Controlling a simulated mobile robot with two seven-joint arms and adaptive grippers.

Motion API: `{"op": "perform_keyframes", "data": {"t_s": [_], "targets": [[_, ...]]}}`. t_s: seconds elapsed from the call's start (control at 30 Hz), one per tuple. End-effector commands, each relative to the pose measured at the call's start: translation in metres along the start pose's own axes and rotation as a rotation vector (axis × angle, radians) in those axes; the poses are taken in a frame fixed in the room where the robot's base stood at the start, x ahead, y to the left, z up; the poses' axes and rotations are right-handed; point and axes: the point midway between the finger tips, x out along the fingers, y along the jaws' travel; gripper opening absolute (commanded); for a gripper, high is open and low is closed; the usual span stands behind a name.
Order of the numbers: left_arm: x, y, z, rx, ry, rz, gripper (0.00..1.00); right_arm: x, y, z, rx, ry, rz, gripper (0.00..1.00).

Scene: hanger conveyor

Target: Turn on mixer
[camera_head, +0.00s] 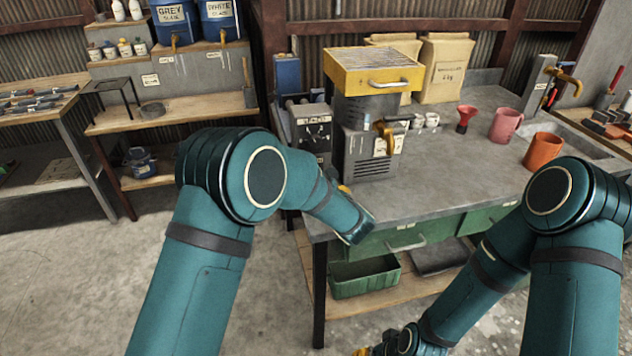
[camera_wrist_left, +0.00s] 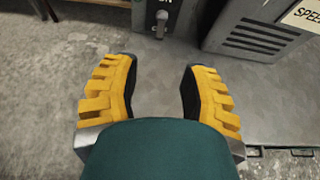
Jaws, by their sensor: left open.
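A grey vented machine (camera_head: 371,150), which looks like the mixer, stands on the workbench under a yellow-topped box. Its vented side (camera_wrist_left: 258,38) and a partly cropped "SPEED" label show at upper right in the left wrist view. A dark control box (camera_head: 312,132) stands left of it. A small lever (camera_wrist_left: 162,22) with partly cropped lettering shows on the box in the left wrist view. My left gripper (camera_wrist_left: 160,72) is open and empty, with the lever ahead of the gap between its fingers, apart from it. My right gripper (camera_head: 362,351) is low at the bottom edge, mostly cut off.
The yellow box (camera_head: 372,70) has a handle. Small cups, a red funnel (camera_head: 466,118), a pink jug (camera_head: 505,125) and an orange pot (camera_head: 541,150) stand to the right. The bench front (camera_head: 440,203) is clear. A green bin (camera_head: 365,278) sits below.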

Motion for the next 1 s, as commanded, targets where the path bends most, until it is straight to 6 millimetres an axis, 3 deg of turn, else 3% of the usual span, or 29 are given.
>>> {"op": "perform_keyframes", "data": {"t_s": [0.17,0.7,1.0], "targets": [[0.016,-0.001,0.001,0.003,-0.007,-0.001,0.44,0.001,0.001,0.000,0.000,0.000,0.000,0.44],[0.115,0.000,0.001,0.001,-0.004,-0.001,0.44,0.009,0.004,-0.001,0.000,0.004,0.001,0.44],[0.136,-0.001,0.001,0.001,-0.003,-0.002,0.44,0.010,0.004,-0.001,0.000,0.005,0.001,0.44]]}}
